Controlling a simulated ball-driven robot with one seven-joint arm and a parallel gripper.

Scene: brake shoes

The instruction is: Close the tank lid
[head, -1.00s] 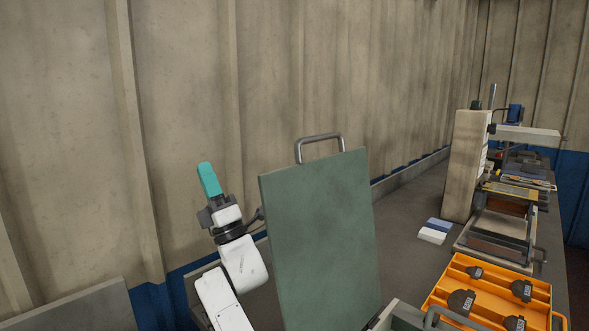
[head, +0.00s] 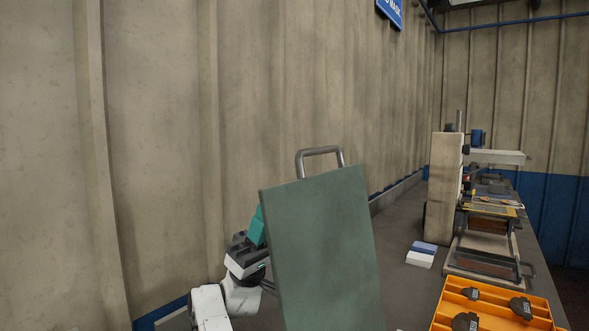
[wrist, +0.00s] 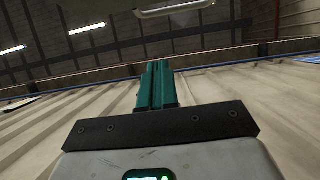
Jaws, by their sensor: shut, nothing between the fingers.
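The tank lid (head: 322,255) is a grey-green flat panel standing raised and nearly upright in the head view. The lid's handle shows at the top of the wrist view (wrist: 177,9). I cannot tell whether the fingers touch the lid. The tank body is not clearly seen.
An orange tray (head: 492,312) with several dark brake parts lies at the lower right. A blue and white block (head: 421,255) sits on the dark bench (head: 401,285). A tall beige machine (head: 443,190) stands farther back. A corrugated wall (head: 160,150) runs close along the left.

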